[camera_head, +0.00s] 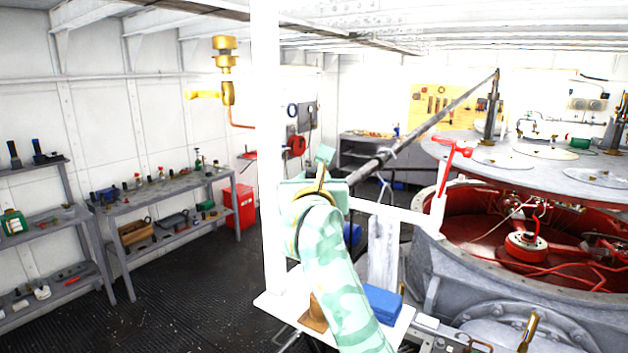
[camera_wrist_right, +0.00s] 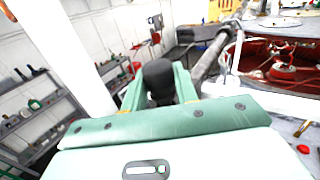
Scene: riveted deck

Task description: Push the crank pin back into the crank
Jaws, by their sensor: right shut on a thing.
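My right gripper (camera_head: 325,160) is at the end of the mint-green arm, beside the white post. In the right wrist view its fingers (camera_wrist_right: 160,88) are closed around a dark, round-ended piece (camera_wrist_right: 158,74), which appears to be the crank pin. In the head view the gripper hides this piece. A long grey bar (camera_head: 420,130) runs from just right of the gripper up to an upright post on the round deck; the bar also shows in the wrist view (camera_wrist_right: 211,56). I cannot tell which part is the crank, or whether the pin touches it. My left gripper is not in view.
The white post (camera_head: 268,120) stands close left of the gripper. A red lever (camera_head: 449,165) sits to the right on a white rail. A blue block (camera_head: 383,302) lies on a white plate below. Shelves (camera_head: 160,190) line the left wall; the dark floor between is open.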

